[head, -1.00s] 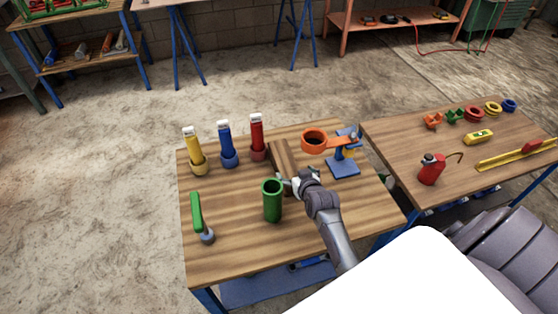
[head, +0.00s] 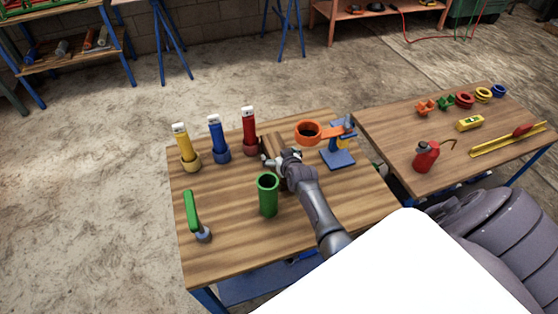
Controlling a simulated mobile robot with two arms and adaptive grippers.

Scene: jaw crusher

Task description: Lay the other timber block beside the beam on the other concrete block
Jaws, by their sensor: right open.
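A brown wooden block (head: 270,142) lies on the wooden workbench (head: 230,240), between the red tube and the orange ring. My right gripper (head: 274,161) is open at the near end of this block and hides part of it. I cannot tell whether the fingers touch it or stand around it. My left gripper is not in view. No concrete block or beam can be made out.
A green cup (head: 268,196) stands just left of my right arm. Yellow (head: 184,147), blue (head: 217,138) and red (head: 249,131) tubes stand behind. An orange ring (head: 308,132) on a blue stand (head: 338,157) is close on the right.

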